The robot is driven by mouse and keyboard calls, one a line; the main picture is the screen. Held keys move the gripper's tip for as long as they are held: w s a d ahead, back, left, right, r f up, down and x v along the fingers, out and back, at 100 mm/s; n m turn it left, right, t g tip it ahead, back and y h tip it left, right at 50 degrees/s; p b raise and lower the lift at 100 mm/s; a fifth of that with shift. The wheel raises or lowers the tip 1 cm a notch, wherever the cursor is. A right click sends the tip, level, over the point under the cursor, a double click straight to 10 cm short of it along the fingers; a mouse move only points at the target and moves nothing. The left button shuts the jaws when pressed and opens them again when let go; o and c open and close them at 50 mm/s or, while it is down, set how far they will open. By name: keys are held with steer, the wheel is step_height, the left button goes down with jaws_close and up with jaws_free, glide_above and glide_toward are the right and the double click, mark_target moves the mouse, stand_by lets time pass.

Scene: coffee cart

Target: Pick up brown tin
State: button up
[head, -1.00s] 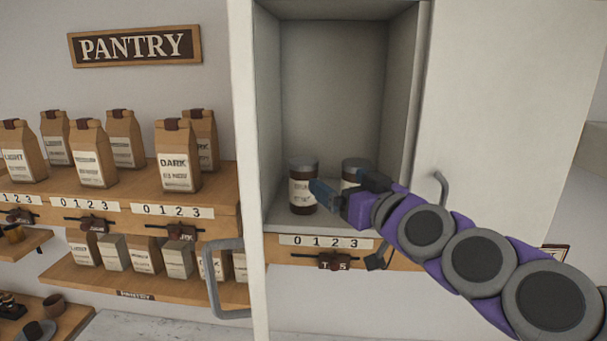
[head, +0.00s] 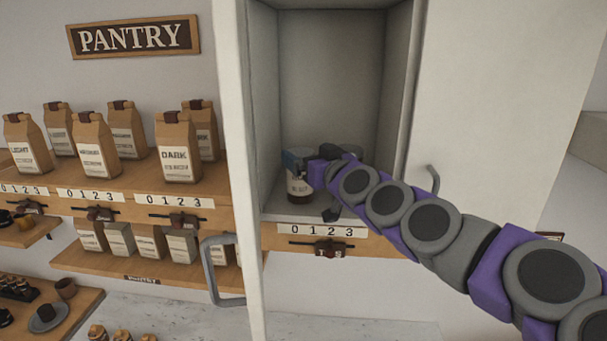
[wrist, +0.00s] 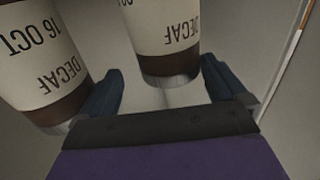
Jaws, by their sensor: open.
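A brown tin (head: 299,188) with a pale label stands upright in the open cabinet, its upper part partly covered by my gripper (head: 308,165). In the wrist view, a tin labelled DECAF (wrist: 166,35) appears upside down between the two blue fingers of my gripper (wrist: 160,84). The fingers are apart, and I cannot tell whether either touches the tin. A second DECAF tin (wrist: 42,65) shows at the left, just outside the left finger.
The cabinet's white left door edge (head: 238,150) and its handle (head: 222,270) stand left of the opening. The right door (head: 500,90) is close to my arm. Shelves with paper coffee bags (head: 178,148) are at the left. The cabinet space above the tins is empty.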

mark_target(294, 148)
steer(key=w+a, duration=0.3)
steer(key=shift+a+f+p, duration=0.15)
steer(key=shift+f+p, duration=0.05)
steer(key=shift+p, duration=0.1)
steer(key=shift+a, duration=0.25)
steer(key=shift+w+d, duration=0.1)
steer(key=shift+d, duration=0.15)
steer(key=shift+c, duration=0.7)
steer(key=shift+d+r, duration=0.1)
steer(key=shift+d, duration=0.15)
steer(key=c, duration=0.3)
steer(key=shift+a, duration=0.3)
steer(key=c, duration=1.3)
steer(key=shift+o, duration=0.2)
steer(key=shift+d, duration=0.1)
